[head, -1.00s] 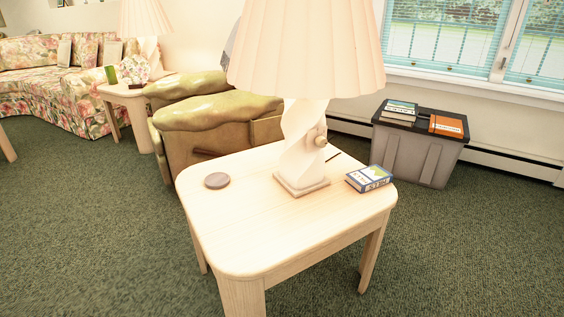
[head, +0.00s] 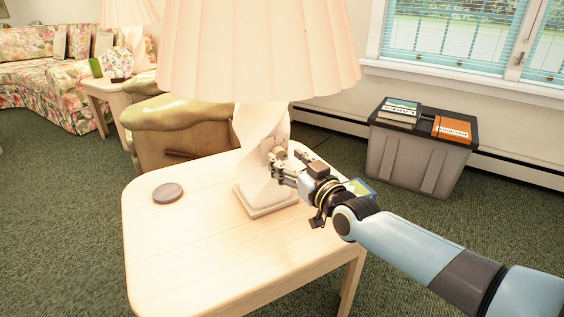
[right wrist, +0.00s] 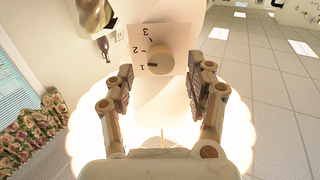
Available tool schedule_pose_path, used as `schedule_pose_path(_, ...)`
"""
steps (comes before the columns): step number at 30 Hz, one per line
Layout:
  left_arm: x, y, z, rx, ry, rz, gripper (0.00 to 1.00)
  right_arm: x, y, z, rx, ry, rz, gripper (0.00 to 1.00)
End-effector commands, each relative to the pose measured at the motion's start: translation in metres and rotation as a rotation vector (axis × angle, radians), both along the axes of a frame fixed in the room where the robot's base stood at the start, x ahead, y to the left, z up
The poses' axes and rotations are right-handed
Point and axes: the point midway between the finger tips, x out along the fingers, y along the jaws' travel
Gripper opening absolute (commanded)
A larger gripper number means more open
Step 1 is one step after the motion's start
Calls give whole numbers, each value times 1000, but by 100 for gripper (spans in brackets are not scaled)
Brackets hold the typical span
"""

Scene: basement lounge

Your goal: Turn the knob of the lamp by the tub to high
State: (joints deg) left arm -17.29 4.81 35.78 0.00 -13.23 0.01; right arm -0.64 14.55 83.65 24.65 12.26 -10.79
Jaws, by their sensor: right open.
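The near lamp (head: 262,55) stands on a pale wooden table, with a pleated shade and a white twisted base. In the right wrist view its round beige knob (right wrist: 160,59) sits on a plate (right wrist: 168,37) marked 1, 2 and 3. A dark mark on the knob's left side lies near the 1. My right gripper (head: 287,162) is close to the lamp base, its fingers partly covering the knob area. In the right wrist view the open gripper (right wrist: 160,82) has one finger on each side, just short of the knob. My left gripper is not in view.
The table (head: 190,245) holds a dark round disc (head: 168,193) and a blue box (head: 360,187), partly hidden by my arm. A grey tub (head: 415,165) with books on its lid stands at the right.

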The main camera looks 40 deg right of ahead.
Motion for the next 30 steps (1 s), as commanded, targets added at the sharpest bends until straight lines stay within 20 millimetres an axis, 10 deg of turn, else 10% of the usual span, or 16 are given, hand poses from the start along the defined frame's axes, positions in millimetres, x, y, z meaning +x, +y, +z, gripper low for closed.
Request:
schedule_pose_path(16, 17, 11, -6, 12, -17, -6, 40, 28, -2, 0, 0, 2, 0, 55)
schedule_pose_path(30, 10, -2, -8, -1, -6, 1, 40, 28, -2, -1, 0, 2, 0, 0)
